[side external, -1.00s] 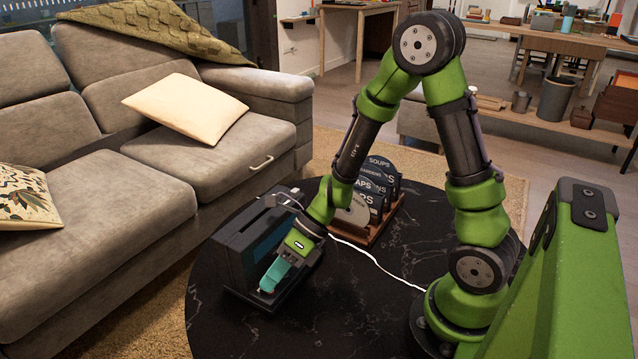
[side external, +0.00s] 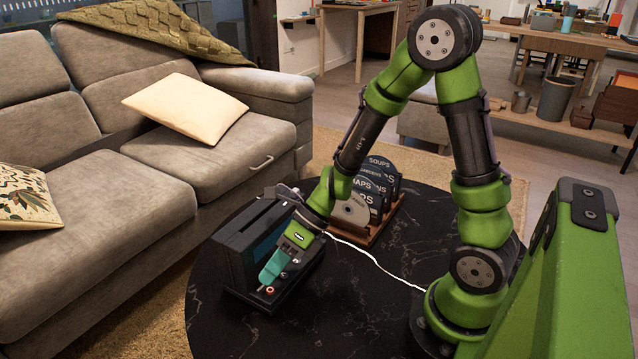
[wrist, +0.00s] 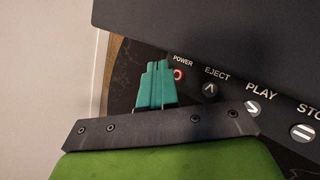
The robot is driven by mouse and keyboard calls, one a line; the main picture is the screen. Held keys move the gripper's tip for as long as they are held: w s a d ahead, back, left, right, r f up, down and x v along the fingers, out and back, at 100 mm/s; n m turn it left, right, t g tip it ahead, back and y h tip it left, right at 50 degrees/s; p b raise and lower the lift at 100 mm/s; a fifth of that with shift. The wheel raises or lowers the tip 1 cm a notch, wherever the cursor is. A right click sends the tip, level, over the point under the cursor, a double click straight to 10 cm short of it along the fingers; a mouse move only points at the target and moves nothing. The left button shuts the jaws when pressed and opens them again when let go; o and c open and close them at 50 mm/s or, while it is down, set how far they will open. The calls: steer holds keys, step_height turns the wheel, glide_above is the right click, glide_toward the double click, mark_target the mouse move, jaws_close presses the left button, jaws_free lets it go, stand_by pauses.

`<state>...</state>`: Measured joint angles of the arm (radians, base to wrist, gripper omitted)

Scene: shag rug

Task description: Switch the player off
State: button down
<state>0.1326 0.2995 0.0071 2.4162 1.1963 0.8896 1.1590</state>
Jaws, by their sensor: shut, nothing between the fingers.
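The player (side external: 243,240) is a dark box standing on the black marble table, with a low front ledge carrying a row of buttons. In the wrist view its buttons are labelled POWER, EJECT, PLAY and one partly cut off. The POWER button (wrist: 179,74) is round with a red ring; it also shows as a small reddish spot in the side view (side external: 270,290). My gripper (wrist: 158,66) is shut and empty, its teal fingers together just left of the POWER button. In the side view my gripper (side external: 264,283) is over that ledge end. I cannot tell whether the fingertips touch the player.
A wooden rack (side external: 383,231) of labelled discs stands behind my gripper. A white cable (side external: 375,262) runs across the table (side external: 360,315). A grey sofa (side external: 90,265) stands at left.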

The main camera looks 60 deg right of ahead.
mark_target(277, 288)
steer(key=shift+r, duration=2.3)
steer(key=shift+s+f+n, duration=0.15)
steer(key=shift+s+n, duration=0.05)
steer(key=shift+n, duration=0.7)
steer(key=s+d+r+n+t+h, duration=0.1)
steer(key=s+d+r+n+h, duration=0.1)
steer(key=n, duration=0.6)
steer(key=s+d+r+n+t+h, duration=0.1)
steer(key=s+d+r+n+h, duration=0.1)
steer(key=s+r+n, duration=0.2)
steer(key=s+d+r+n+t+h, duration=0.1)
steer(key=r+n, duration=0.6)
steer(key=n, duration=0.7)
steer(key=shift+s+d+r+h, duration=0.35)
steer(key=shift+s+d+h, duration=0.4)
steer(key=shift+s, duration=0.15)
